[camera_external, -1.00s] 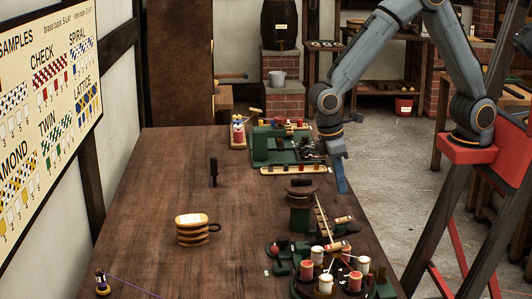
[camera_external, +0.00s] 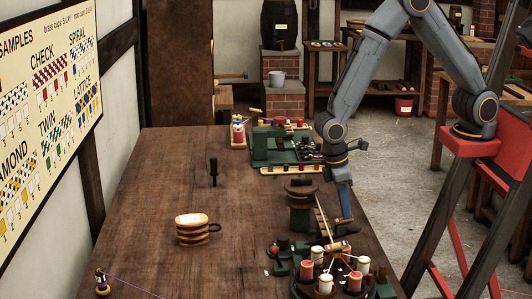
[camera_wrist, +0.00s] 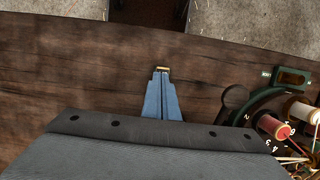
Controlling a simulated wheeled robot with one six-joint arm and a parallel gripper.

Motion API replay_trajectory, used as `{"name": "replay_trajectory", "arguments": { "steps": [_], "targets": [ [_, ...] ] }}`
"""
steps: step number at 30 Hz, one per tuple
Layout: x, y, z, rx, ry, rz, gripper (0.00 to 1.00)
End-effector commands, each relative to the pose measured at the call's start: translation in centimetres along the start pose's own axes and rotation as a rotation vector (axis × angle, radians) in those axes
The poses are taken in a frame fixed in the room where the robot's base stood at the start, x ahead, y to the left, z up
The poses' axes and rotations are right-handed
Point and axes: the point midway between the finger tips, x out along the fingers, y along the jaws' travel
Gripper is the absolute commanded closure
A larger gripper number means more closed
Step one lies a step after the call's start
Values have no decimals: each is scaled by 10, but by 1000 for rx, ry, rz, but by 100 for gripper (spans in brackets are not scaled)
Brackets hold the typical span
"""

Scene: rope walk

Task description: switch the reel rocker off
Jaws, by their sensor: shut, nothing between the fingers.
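My gripper (camera_external: 344,220) is shut and empty, pointing down over the right part of the table beside the round bobbin machine (camera_external: 303,283). In the wrist view my blue fingers (camera_wrist: 162,78) are together, with bare table around the tip. The machine's dark green base shows at the right of that view. A small framed rocker (camera_wrist: 292,77) with a pale label sits at the base's upper edge, well to the right of my fingertips and apart from them. Its lettering and which way it is tipped are too small to tell.
Red and white bobbins (camera_external: 310,271) with threads stand on the machine. A dark round-topped stand (camera_external: 300,187) is just left of my gripper. The table middle is clear.

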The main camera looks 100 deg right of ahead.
Motion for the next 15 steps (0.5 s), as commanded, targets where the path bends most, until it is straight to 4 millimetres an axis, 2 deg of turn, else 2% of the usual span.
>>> {"name": "replay_trajectory", "arguments": {
  "steps": [8, 15],
  "targets": [
    [5, 0, 4, -1, 66, 1, 100],
    [14, 0, 12, -2, 214, 1, 100]
  ]
}}
